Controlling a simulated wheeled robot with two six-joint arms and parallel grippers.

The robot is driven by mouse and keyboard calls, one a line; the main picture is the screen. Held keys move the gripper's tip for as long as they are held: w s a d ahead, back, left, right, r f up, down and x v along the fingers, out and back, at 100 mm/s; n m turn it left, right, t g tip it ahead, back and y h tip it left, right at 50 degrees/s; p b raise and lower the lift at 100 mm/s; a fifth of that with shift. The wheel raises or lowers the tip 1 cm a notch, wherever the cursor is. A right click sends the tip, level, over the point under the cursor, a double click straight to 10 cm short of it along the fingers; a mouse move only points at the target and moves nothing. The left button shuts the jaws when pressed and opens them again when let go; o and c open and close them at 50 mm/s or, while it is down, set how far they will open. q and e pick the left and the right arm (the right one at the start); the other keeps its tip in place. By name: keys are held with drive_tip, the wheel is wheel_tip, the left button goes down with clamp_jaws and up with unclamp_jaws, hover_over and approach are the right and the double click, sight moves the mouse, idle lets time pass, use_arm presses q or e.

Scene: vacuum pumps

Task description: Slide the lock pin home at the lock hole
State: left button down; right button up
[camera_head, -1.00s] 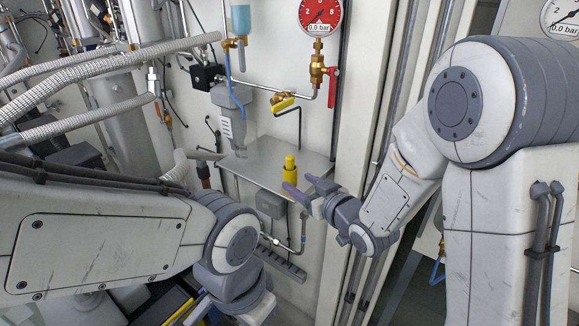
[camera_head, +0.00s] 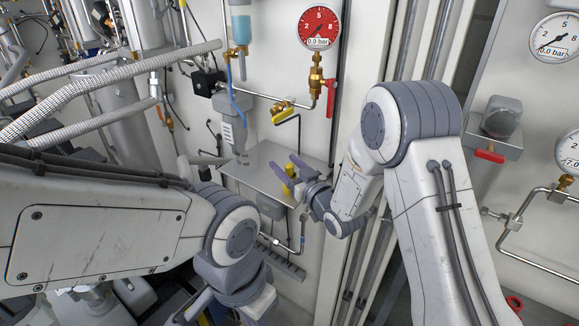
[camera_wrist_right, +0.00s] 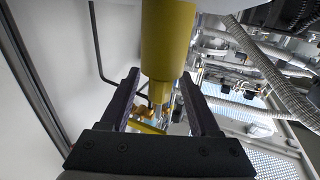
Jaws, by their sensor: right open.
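The yellow lock pin (camera_head: 289,171) stands upright on a grey metal shelf (camera_head: 252,170) on the panel, partly hidden by my right gripper. My right gripper (camera_head: 287,167) is open, its purple fingers on either side of the pin. In the right wrist view the pin (camera_wrist_right: 167,45) is a thick yellow cylinder with a narrower end, lying between the open fingers (camera_wrist_right: 159,80); contact is not clear. A brass valve with a yellow handle (camera_head: 284,115) is above the shelf. I cannot make out the lock hole. My left gripper (camera_head: 222,306) is only partly visible at the bottom edge.
A red gauge (camera_head: 320,27) and a red-handled valve (camera_head: 330,98) are above the shelf. Grey ribbed hoses (camera_head: 110,85) cross the left side. More gauges (camera_head: 553,37) and a red-handled valve (camera_head: 489,155) are on the right.

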drive_tip(key=shift+x, duration=0.8)
clamp_jaws()
